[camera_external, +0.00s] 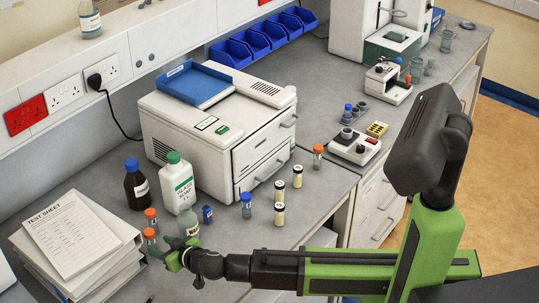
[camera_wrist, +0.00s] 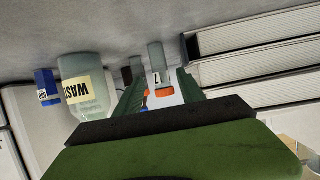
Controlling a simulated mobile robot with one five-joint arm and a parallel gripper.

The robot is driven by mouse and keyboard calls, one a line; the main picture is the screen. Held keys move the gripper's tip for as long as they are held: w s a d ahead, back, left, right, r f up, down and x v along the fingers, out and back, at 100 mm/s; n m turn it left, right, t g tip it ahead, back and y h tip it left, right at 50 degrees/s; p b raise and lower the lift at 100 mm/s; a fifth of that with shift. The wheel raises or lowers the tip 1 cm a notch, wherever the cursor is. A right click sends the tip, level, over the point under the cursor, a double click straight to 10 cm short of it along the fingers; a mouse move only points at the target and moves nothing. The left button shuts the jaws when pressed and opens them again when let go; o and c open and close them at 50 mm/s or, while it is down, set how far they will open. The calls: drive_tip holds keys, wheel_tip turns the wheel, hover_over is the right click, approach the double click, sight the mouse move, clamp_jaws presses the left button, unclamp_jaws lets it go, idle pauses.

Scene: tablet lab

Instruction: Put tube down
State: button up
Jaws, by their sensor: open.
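My gripper (camera_external: 170,256) is open, low over the bench near its front edge. In the wrist view, which is upside down, an upright clear tube with an orange cap (camera_wrist: 155,60) shows between the spread fingers (camera_wrist: 160,92). I cannot tell whether they touch it. In the external view, an orange-capped tube (camera_external: 150,236) stands just beyond the fingers, its lower part partly hidden. Another orange-capped tube (camera_external: 151,214) stands behind it.
A paper stack (camera_external: 110,272) lies left. A soap bottle (camera_external: 180,185), brown bottle (camera_external: 137,188) and blue-capped tube (camera_external: 246,208) stand nearby.

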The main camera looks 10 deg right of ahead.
sight(148, 240)
drive_tip(key=v, duration=0.3)
drive_tip(key=shift+p, duration=0.3)
drive_tip(key=shift+c, duration=0.4)
drive_tip(key=w+n+y, duration=0.1)
drive_tip(key=w+a+g, duration=0.1)
drive_tip(key=w+a+r+n+g+y+b, duration=0.1)
drive_tip(key=shift+w+n+y, duration=0.3)
drive_tip(key=shift+w, duration=0.1)
drive_tip(key=shift+w+r, duration=0.1)
drive_tip(key=shift+w+a, duration=0.2)
drive_tip(key=shift+a, duration=0.4)
drive_tip(key=b+x, duration=0.2)
drive_tip(key=x, duration=0.4)
drive_tip(key=shift+w+a+f, duration=0.1)
drive_tip(key=shift+a+f, duration=0.1)
drive_tip(key=shift+d+r, duration=0.1)
drive_tip(key=shift+c, duration=0.2)
